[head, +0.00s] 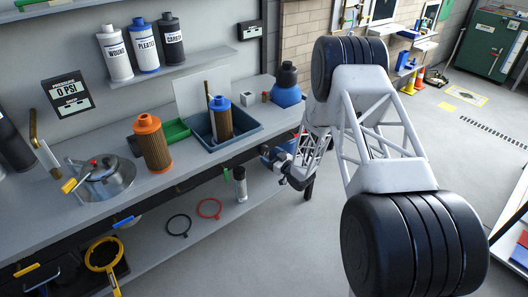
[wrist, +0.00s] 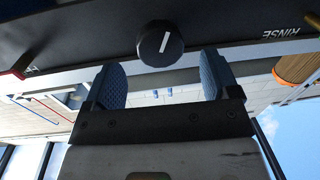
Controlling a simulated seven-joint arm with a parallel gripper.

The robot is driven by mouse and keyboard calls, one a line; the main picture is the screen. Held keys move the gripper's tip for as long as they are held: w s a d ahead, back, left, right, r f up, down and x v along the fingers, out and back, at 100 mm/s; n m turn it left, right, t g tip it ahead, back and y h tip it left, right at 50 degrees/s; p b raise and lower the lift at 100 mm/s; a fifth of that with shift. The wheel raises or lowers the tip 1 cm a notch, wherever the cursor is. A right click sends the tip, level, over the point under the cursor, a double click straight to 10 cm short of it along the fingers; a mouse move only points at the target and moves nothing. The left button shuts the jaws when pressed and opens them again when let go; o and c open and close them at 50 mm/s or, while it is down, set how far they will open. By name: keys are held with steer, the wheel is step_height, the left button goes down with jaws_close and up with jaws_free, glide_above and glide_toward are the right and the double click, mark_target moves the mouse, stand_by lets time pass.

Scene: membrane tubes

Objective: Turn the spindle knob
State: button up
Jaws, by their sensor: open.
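The spindle knob (wrist: 160,43) is a round black knob with a white line across its face, on a dark panel in the wrist view. The line is slightly tilted there. My gripper (wrist: 160,66) is open, with its two blue ribbed fingertips apart. The knob shows centred in the gap, around or just beyond the tips; I cannot tell the exact depth. No contact with it is visible. In the head view my gripper (head: 270,155) is at the bench's front edge, and I cannot make out the knob there.
The lower shelf holds a red ring (head: 209,208) and a small bottle (head: 240,184).

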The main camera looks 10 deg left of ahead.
mark_target(265, 152)
steer(key=shift+x, duration=2.5)
steer(key=c, duration=0.9)
